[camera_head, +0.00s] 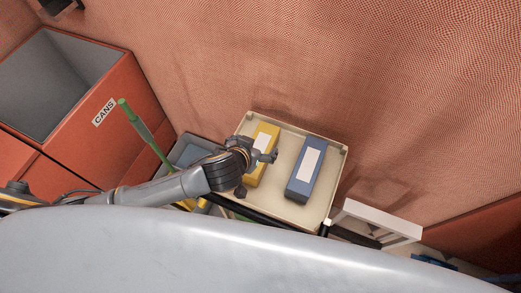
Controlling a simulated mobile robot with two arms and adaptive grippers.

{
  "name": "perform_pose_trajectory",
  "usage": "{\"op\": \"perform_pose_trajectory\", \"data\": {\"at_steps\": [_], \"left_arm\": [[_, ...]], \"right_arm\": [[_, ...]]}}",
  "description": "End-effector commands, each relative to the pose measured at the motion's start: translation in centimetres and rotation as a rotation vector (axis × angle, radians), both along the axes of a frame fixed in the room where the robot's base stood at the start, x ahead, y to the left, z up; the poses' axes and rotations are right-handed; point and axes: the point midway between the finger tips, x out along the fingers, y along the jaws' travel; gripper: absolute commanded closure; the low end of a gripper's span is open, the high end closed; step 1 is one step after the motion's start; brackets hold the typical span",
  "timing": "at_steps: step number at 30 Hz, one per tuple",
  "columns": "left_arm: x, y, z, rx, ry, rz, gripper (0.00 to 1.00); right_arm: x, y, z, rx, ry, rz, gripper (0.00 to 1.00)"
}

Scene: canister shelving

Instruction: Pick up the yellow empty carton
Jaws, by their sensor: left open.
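The yellow carton (265,136) with a white label lies in a beige tray (322,212), on its left side. My left arm comes in from the left, and its gripper (273,157) is over the carton and hides part of it. The left gripper is open. Whether its fingers touch the carton cannot be told. A blue carton (298,190) with a white label lies in the same tray to the right, apart from the yellow one. My right gripper is not in view.
An orange bin (125,122) labelled CANS, with a grey inside, stands at the left. A green-handled tool (135,122) leans beside it. A grey container (187,152) is left of the tray. A white frame-like object (385,217) is to the right. The back wall is orange.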

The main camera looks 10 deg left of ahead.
Motion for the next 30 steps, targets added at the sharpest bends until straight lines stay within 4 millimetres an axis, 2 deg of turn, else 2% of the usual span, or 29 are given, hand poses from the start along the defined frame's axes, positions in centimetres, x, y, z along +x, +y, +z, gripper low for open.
{"op": "perform_pose_trajectory", "data": {"at_steps": [1,6,14,18,25,30], "left_arm": [[0.0,0.1,-1.3,0.005,0.002,0.000,0.08],[0.0,0.1,-4.5,0.003,0.001,0.000,0.08],[1.4,-0.3,-5.6,-0.001,-0.001,-0.001,0.08],[2.7,-0.5,-6.8,0.002,-0.002,-0.001,0.08],[4.8,-0.9,-9.0,0.001,-0.002,-0.001,0.08],[5.2,-1.0,-9.5,0.000,-0.001,-0.001,0.08]], "right_arm": [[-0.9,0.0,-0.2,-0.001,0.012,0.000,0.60],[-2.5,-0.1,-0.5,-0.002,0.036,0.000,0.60],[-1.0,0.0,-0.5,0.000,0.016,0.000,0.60],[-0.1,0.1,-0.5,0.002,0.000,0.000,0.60],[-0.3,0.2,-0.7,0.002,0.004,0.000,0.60],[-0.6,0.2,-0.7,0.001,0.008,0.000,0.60]]}}
